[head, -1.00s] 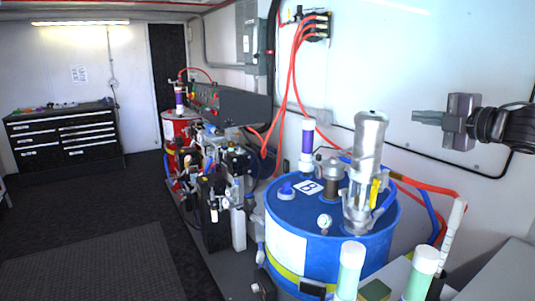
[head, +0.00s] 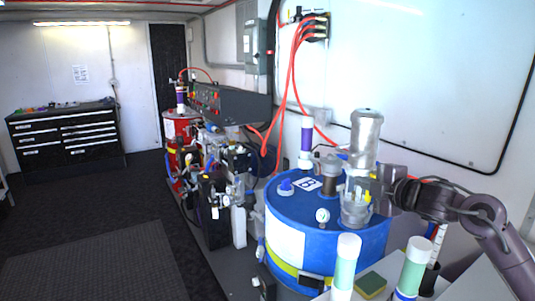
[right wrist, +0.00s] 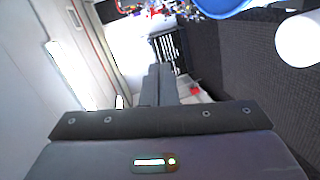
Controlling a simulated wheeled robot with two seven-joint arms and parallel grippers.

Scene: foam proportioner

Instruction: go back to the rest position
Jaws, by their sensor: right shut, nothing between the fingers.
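My right gripper (head: 360,186) is in front of the pump on top of the blue drum (head: 325,233), pointing left. It hides part of the pump (head: 367,140), and I cannot tell whether it touches it. In the right wrist view its two dark fingers (right wrist: 158,84) lie together, with nothing between them. My right arm (head: 440,203) comes in from the right edge. My left gripper is not in view.
Two white and green cylinders (head: 345,262) stand at the front, near a sponge-like block (head: 371,284). Machinery (head: 215,190) and a red drum (head: 180,127) line the wall to the left. A black tool cabinet (head: 63,137) stands far back. The floor (head: 95,220) at left is clear.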

